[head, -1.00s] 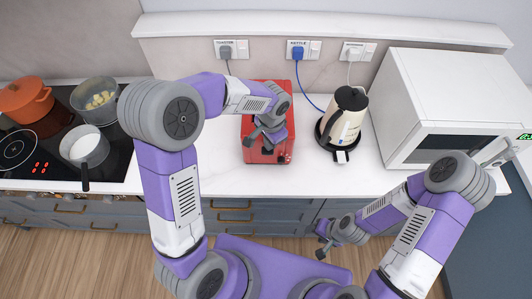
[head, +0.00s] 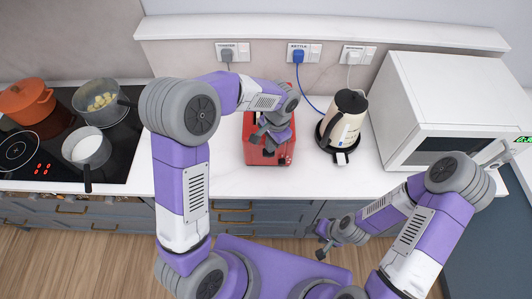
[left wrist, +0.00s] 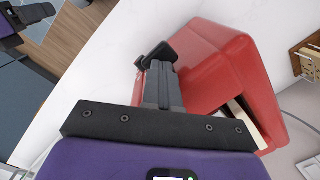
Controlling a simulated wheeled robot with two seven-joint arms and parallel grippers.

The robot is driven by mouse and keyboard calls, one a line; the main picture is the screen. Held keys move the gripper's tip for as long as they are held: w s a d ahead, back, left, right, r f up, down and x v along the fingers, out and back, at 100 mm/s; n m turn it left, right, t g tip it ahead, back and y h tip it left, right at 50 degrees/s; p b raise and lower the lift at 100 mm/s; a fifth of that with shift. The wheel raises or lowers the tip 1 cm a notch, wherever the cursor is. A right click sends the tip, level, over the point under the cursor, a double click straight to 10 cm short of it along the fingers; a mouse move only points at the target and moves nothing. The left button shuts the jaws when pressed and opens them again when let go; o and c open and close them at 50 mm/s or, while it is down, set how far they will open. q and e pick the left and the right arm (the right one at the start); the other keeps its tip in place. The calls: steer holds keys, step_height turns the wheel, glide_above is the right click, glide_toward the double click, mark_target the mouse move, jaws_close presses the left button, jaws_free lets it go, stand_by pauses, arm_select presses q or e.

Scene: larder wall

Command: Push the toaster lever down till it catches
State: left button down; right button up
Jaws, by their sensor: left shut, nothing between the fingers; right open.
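The red toaster (head: 256,156) stands on the white counter, partly hidden by my left arm in the head view. In the left wrist view, the toaster (left wrist: 225,62) fills the upper right, with a pale slot in its top. My left gripper (left wrist: 160,68) is shut and empty, close beside the toaster's end. A dark knob that looks like the lever (left wrist: 156,50) shows at its fingertips; I cannot tell whether they touch. In the head view my left gripper (head: 256,138) is over the toaster's front. My right gripper (head: 322,246) is open, in front of the counter.
A kettle (head: 343,120) stands right of the toaster, with a microwave (head: 440,100) beyond it. A hob with an orange pot (head: 28,103), a pot (head: 101,101) and a pan (head: 87,150) is at left. Sockets (head: 304,54) line the wall.

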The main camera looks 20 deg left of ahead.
arm_select(q)
steer(key=f, duration=0.2)
steer(key=d+f, duration=0.1)
steer(key=shift+s+f, duration=0.25)
steer(key=shift+f, duration=0.05)
step_height(320, 180, up, 12)
steer(key=w+p, duration=0.1)
steer(key=p, duration=0.7)
steer(key=shift+a+f+p, duration=0.15)
steer(key=shift+f+p, duration=0.05)
steer(key=shift+p, duration=0.1)
